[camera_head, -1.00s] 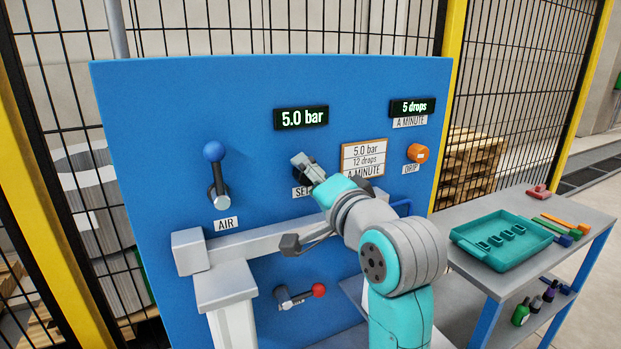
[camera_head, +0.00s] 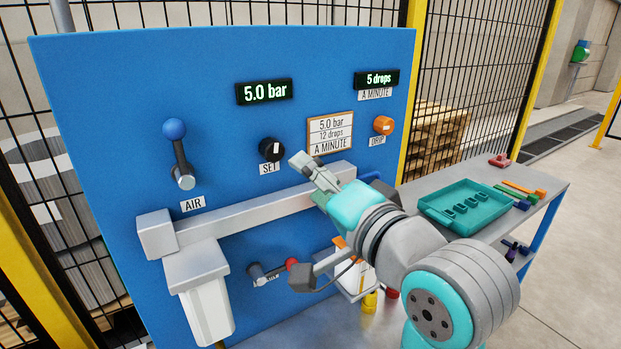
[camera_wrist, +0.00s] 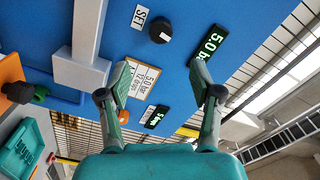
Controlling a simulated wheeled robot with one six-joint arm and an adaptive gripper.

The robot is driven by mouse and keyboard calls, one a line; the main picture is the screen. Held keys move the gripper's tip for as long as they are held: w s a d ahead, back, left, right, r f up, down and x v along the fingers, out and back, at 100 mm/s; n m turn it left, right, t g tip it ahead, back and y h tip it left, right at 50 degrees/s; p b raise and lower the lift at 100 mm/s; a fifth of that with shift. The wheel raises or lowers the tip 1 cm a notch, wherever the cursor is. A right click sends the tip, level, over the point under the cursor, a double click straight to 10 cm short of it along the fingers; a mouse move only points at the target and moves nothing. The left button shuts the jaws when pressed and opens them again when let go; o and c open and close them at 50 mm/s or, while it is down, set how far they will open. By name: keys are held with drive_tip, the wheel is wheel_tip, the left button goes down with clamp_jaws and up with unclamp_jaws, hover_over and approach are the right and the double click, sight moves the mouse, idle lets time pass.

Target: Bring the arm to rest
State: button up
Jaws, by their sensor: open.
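My gripper (camera_head: 303,166) is in front of the blue panel, just right of the black SET knob (camera_head: 271,151) and below the white notice (camera_head: 330,133). In the wrist view my gripper (camera_wrist: 163,80) has its two fingers spread wide with nothing between them. The SET knob (camera_wrist: 160,32) shows there beyond the fingertips, apart from them. My arm reaches in from the lower right of the head view.
The blue panel (camera_head: 110,110) carries an AIR lever (camera_head: 178,150), an orange DRIP knob (camera_head: 383,125), a 5.0 bar display (camera_head: 264,91) and a 5 drops display (camera_head: 376,79). A grey bar (camera_head: 260,205) crosses below. A teal tray (camera_head: 465,207) sits on the right-hand table.

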drive_tip(key=d+f+h, duration=0.2)
drive_tip(key=d+f, duration=0.1)
drive_tip(key=f, duration=0.6)
drive_tip(key=d+f+h, duration=0.1)
drive_tip(key=d+f, duration=0.2)
drive_tip(key=f, duration=0.7)
drive_tip(key=s+d+f+t+h, duration=0.1)
drive_tip(key=s+d+f+h, duration=0.2)
drive_tip(key=f, duration=0.4)
drive_tip(key=s+d+f, duration=0.3)
drive_tip(key=s+f, duration=0.3)
drive_tip(key=f, duration=0.1)
drive_tip(key=s+d+f+n+h, duration=0.1)
drive_tip(key=s+d+f+h, duration=0.2)
drive_tip(key=s, duration=0.5)
drive_tip(key=s+d+f+n, duration=0.25)
drive_tip(key=s+f, duration=0.25)
drive_tip(key=s, duration=0.3)
drive_tip(key=s+d+n+g+h, duration=0.1)
drive_tip(key=s+d+n, duration=0.1)
drive_tip(key=s, duration=1.3)
drive_tip(key=shift+f, duration=0.15)
